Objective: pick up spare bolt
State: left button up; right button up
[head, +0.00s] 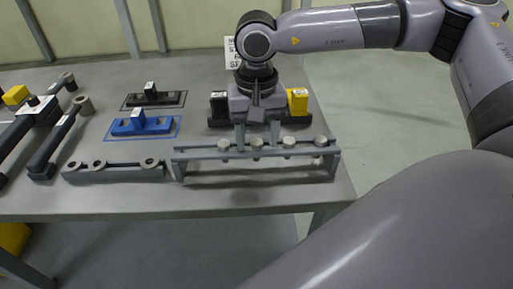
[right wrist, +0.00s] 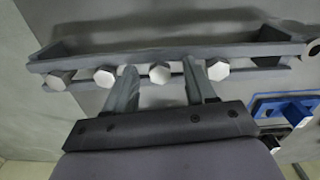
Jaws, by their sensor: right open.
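Several bolts with pale hexagonal heads stand in a row in a grey rack (head: 190,154) at the front right of the table. My right gripper (head: 257,146) points down at this rack, open. In the right wrist view its two fingers (right wrist: 159,68) stand on either side of one bolt (right wrist: 159,73), the second from the left in the head view (head: 257,142). Gaps show between the fingers and that bolt head. Neighbouring bolts (right wrist: 217,70) and (right wrist: 104,76) lie just outside the fingers. My left gripper is not in view.
A bar with rings (head: 115,174) lies left of the rack. A blue fixture (head: 140,125) and a black one (head: 153,97) stand behind it. A black base with yellow block (head: 298,100) is close behind my gripper. Dark arms with rings (head: 45,150) lie at far left.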

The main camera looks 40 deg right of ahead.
grip_shut()
jog(key=shift+r, duration=0.2)
